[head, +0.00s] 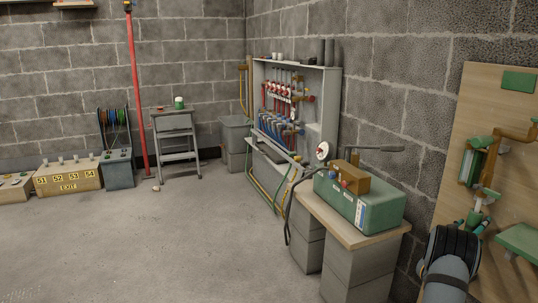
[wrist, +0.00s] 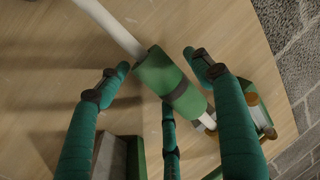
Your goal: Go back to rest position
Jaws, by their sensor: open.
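My gripper (wrist: 157,64) has teal fingers that stand apart in the wrist view. A green cylinder with a dark band (wrist: 172,76) on a white rod (wrist: 110,25) shows between and beyond the fingers; I cannot tell whether any finger touches it. In the head view my gripper (head: 476,221) is at the lower right, in front of the wooden board (head: 462,105), partly hidden by my dark wrist. Green and brown fittings (head: 480,165) are mounted on the board just above it.
A green box (head: 358,205) with a brown block stands on a bench (head: 378,240) left of my arm. A grey rack (head: 320,110) with red and blue parts is against the wall. Boxes (head: 68,178) and a step stool (head: 175,135) stand farther back. The middle floor is clear.

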